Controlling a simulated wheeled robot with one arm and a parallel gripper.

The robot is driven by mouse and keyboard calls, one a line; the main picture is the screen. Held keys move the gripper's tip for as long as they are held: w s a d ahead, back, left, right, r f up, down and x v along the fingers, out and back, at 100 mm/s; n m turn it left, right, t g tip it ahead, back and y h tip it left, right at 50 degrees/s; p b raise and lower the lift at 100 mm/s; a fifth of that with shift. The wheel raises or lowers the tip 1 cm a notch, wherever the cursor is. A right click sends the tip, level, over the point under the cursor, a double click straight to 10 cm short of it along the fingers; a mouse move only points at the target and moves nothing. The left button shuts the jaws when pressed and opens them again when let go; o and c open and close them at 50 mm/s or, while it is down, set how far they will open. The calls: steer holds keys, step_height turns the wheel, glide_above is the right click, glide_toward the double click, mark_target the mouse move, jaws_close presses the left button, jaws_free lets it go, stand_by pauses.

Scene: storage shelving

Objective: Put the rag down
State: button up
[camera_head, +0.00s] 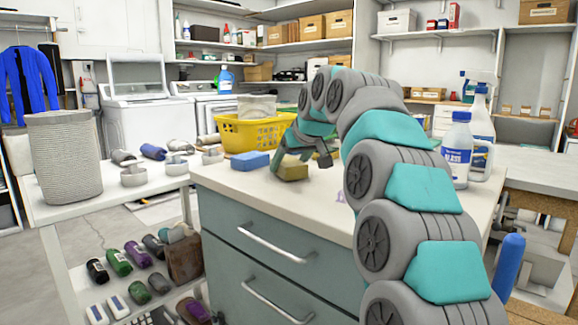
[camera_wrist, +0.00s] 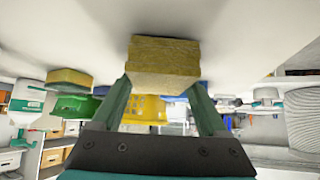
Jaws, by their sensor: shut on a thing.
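A yellow-brown block-shaped thing (camera_head: 293,172), which may be the rag, is at my gripper (camera_head: 301,163) over the white counter top (camera_head: 235,182). In the wrist view the block (camera_wrist: 165,60) sits between the two fingertips of my gripper (camera_wrist: 163,85), and the fingers are shut on it. It is at or very close to the counter surface; I cannot tell whether it touches. No loose cloth shows clearly. My arm hides the right part of the counter.
A blue block (camera_head: 250,160) lies just left of my gripper. A yellow basket (camera_head: 252,133) stands behind it. A white bottle with a blue cap (camera_head: 457,152) and a spray bottle (camera_head: 481,135) stand to the right. The counter's front left is clear.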

steer(key=shift+f, duration=0.2)
steer(key=shift+f, duration=0.1)
steer(key=o, duration=1.4)
steer(key=shift+s+r, duration=0.1)
steer(key=shift+r, duration=0.25)
steer(key=v, duration=1.1)
steer(key=shift+s+d+r, duration=0.2)
